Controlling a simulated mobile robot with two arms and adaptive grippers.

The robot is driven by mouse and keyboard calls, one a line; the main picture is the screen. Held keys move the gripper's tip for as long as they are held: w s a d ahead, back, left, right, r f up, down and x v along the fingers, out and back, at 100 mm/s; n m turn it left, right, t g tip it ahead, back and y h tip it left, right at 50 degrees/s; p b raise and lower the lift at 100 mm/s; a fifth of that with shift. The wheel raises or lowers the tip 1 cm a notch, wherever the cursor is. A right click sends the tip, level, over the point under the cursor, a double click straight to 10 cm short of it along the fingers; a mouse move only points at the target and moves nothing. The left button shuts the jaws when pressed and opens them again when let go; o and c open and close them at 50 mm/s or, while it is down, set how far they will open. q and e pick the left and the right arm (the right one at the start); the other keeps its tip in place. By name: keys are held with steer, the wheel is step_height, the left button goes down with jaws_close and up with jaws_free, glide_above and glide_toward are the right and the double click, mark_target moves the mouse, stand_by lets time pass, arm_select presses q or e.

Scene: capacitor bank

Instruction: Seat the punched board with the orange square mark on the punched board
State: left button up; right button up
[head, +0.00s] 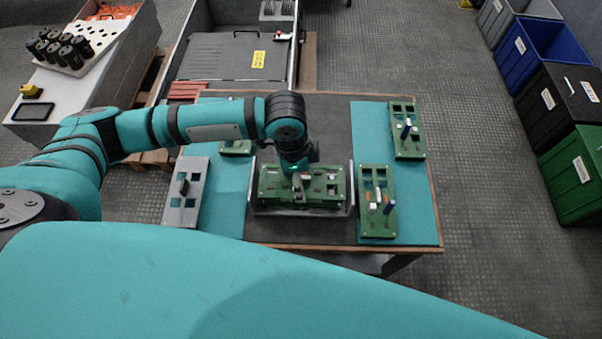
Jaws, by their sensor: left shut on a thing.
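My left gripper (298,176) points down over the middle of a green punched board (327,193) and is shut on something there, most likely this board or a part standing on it. The board lies level between the upright side plates of a fixture (351,190) at the table's centre. I cannot tell whether one board or two stacked boards are there, or whether they touch. I cannot make out an orange square mark. The gripper hides the board's middle. My right gripper is not in view.
A grey punched board (174,208) lies at the left on a teal mat. Green boards with small parts lie at the right front (377,226) and right back (408,149); another (236,148) is partly behind my arm. Bins (560,50) stand far right.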

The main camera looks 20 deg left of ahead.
arm_select(q)
steer(key=shift+f+b, duration=0.3)
steer(key=shift+f, duration=0.75)
steer(key=shift+f, duration=0.1)
stand_by(0.8)
steer(key=o, duration=1.2)
steer(key=shift+o, duration=0.2)
steer(key=r, duration=0.4)
steer(key=a+r, duration=0.1)
steer(key=r, duration=0.7)
steer(key=shift+s+a, duration=0.2)
steer(key=shift+s, duration=0.05)
